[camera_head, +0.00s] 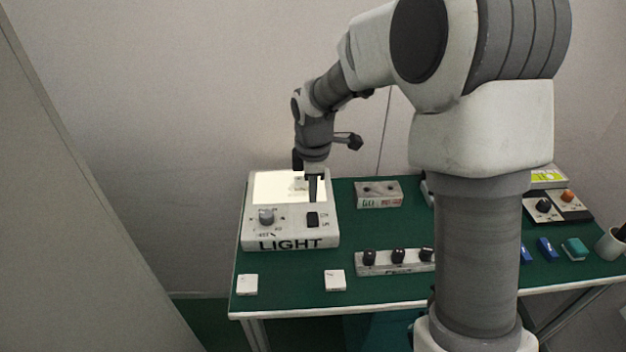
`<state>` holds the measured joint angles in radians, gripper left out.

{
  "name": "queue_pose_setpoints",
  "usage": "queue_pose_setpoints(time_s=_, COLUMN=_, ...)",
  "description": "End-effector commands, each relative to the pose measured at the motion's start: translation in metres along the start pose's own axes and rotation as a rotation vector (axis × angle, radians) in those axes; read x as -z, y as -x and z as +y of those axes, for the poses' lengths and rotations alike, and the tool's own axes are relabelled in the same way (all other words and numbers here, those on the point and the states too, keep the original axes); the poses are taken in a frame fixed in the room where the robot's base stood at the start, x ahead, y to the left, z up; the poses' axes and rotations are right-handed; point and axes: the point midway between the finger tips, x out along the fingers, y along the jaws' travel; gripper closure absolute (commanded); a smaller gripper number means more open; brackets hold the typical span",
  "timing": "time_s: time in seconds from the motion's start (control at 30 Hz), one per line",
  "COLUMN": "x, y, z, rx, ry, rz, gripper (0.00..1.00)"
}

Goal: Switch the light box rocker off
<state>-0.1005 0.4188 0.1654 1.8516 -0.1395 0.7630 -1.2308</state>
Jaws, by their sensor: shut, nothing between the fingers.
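The light box (290,243) is a white unit marked LIGHT at the left of the green table. Its panel (270,187) on top glows bright. The black rocker (313,220) is on its sloped front, at the right, and a grey knob (266,216) is at the left. My gripper (313,200) points down over the box, its dark fingers shut and empty. The fingertips appear just above or behind the rocker; I cannot tell whether they touch it. Which side of the rocker is pressed is too small to tell.
Two white blocks (247,285) (335,280) lie near the front edge of the green table (290,293). A strip with black knobs (396,268) is right of them. A grey box (379,202) stands behind. My arm hides the table's middle right.

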Motion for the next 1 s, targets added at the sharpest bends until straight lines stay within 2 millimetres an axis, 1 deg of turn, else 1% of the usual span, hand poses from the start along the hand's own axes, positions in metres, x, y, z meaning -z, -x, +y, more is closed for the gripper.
queue_pose_setpoints(time_s=0.03, x=0.001, y=-0.014, z=-0.001, rx=0.003, ry=0.001, rz=0.0, gripper=1.0)
queue_pose_setpoints(time_s=0.1, x=0.001, y=-0.027, z=-0.001, rx=0.003, ry=0.001, rz=0.0, gripper=1.0)
queue_pose_setpoints(time_s=0.2, x=0.0, y=-0.042, z=-0.001, rx=0.002, ry=0.0, rz=-0.001, gripper=1.0)
queue_pose_setpoints(time_s=0.3, x=0.0, y=-0.051, z=0.0, rx=0.0, ry=0.0, rz=0.0, gripper=1.0)
queue_pose_setpoints(time_s=0.43, x=0.0, y=-0.058, z=0.0, rx=0.0, ry=0.001, rz=0.0, gripper=1.0)
queue_pose_setpoints(time_s=0.77, x=0.0, y=-0.058, z=0.0, rx=-0.001, ry=0.001, rz=0.0, gripper=1.0)
queue_pose_setpoints(time_s=0.9, x=-0.001, y=-0.064, z=0.002, rx=0.001, ry=-0.001, rz=-0.001, gripper=1.0)
queue_pose_setpoints(time_s=1.0, x=0.0, y=-0.064, z=0.002, rx=0.0, ry=0.0, rz=-0.001, gripper=1.0)
